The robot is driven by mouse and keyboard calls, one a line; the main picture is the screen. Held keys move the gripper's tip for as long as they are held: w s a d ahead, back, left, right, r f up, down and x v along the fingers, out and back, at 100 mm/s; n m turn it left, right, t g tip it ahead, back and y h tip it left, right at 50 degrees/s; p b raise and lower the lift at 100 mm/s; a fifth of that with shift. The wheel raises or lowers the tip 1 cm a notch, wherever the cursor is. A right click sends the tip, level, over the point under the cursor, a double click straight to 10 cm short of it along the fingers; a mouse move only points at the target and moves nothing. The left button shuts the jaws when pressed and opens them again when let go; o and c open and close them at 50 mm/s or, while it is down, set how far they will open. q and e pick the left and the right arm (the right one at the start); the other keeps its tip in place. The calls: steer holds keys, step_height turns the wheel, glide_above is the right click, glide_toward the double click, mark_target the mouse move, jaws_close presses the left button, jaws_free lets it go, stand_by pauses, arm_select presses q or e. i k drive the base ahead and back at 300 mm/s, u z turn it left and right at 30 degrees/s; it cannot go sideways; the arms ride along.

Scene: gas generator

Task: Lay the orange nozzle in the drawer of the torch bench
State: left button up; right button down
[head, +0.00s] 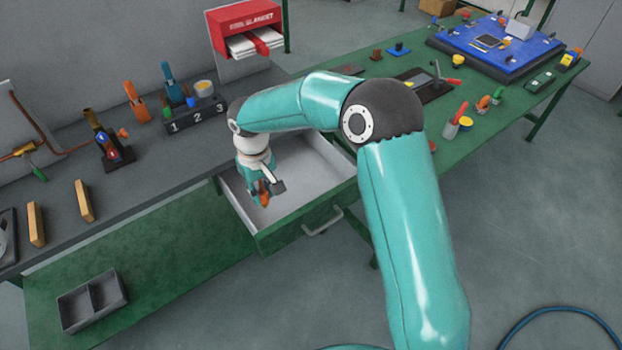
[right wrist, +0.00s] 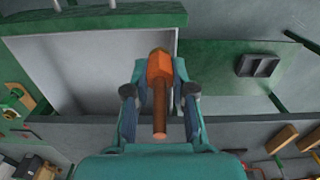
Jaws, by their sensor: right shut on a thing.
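The orange nozzle (right wrist: 160,72) has an orange hex-shaped head and a brown stem. My right gripper (right wrist: 160,98) is shut on it, with one finger on each side. In the head view the nozzle (head: 264,196) hangs from my right gripper (head: 262,187) over the open drawer (head: 313,168) of the torch bench. The drawer is pulled out, with a light grey inside, a green front and a metal handle. Its visible floor is bare. The exact height of the nozzle above the drawer floor is hard to tell. My left gripper is not in view.
The bench top (head: 150,180) holds a numbered block (head: 195,113), a torch stand (head: 110,145) and wooden blocks (head: 83,200). A grey two-part tray (head: 92,300) sits on the lower green shelf. A red fire blanket box (head: 245,28) stands behind. A blue hose (head: 560,312) lies on the floor.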

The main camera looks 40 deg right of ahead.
mark_target(289, 189)
steer(key=z, duration=0.4)
steer(key=i, duration=1)
steer(key=u, duration=0.2)
